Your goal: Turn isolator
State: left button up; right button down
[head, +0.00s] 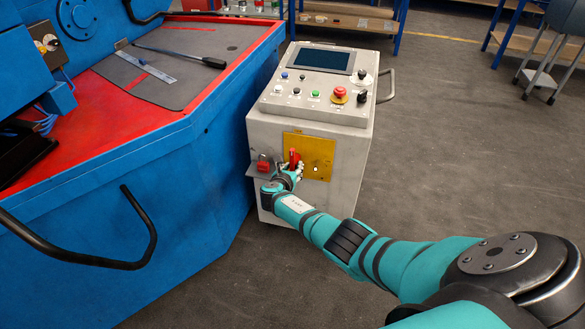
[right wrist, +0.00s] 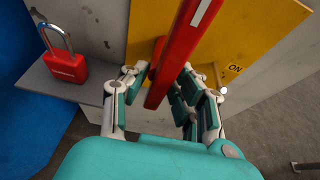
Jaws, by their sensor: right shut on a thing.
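The red isolator handle (head: 294,158) is on a yellow plate (head: 319,150) on the front of the grey control cabinet. In the right wrist view the handle (right wrist: 180,50) stands upright in the picture, with the word ON on the yellow plate (right wrist: 275,25) to its right. My right gripper (head: 290,172) is at the handle. In the right wrist view its fingers (right wrist: 162,88) are on both sides of the handle, shut on it. My left gripper is not in view.
A red padlock (right wrist: 65,66) with an open-looking shackle sits on a small grey shelf (right wrist: 85,92) left of the plate. The cabinet top (head: 310,92) carries a screen and buttons. A blue machine (head: 180,190) stands close on the left.

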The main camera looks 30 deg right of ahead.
dwell(0.3)
jog(key=c, duration=1.2)
grip_release()
jog(key=shift+c, duration=0.2)
jog(key=v, duration=1.2)
